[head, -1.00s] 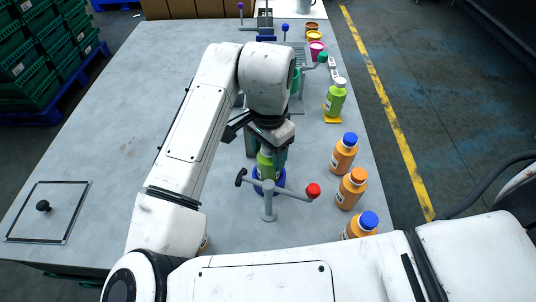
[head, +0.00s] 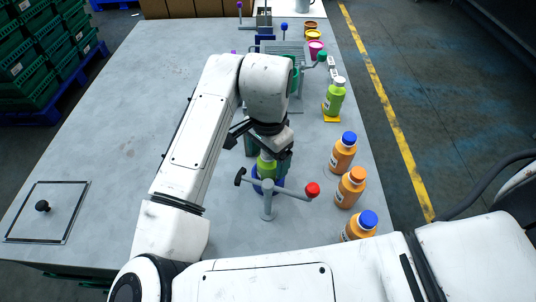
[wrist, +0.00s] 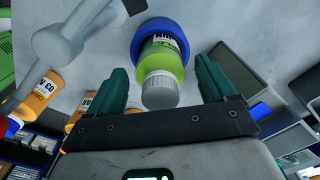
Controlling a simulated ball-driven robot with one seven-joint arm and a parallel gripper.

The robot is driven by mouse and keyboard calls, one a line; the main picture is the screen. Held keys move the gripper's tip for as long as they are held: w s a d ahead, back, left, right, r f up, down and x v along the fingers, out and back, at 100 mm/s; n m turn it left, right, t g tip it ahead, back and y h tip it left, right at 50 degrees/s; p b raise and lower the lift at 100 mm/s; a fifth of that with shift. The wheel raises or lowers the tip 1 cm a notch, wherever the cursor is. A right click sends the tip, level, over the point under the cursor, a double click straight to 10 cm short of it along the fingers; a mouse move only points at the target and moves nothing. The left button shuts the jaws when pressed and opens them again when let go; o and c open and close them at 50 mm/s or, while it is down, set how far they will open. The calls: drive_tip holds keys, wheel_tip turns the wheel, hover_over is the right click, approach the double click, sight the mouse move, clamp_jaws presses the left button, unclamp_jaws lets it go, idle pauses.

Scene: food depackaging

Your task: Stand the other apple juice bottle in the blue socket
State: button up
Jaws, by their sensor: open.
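A green apple juice bottle (head: 266,168) stands upright in the blue socket (head: 255,183), partly hidden by my gripper and a clamp post. The wrist view shows the bottle (wrist: 163,62) with its grey-white cap toward me and the blue socket ring (wrist: 146,36) around its base. My gripper (head: 268,150) is open above the bottle, with its dark green fingers (wrist: 162,74) on either side of the cap and clear gaps between.
A grey post with a red-knobbed lever (head: 312,190) stands just in front of the blue socket. Several orange bottles (head: 350,187) line the table's right edge.

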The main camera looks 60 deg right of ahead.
wheel_tip(320, 180, up, 12)
drive_tip(key=shift+r, duration=0.15)
idle(0.3)
idle(0.7)
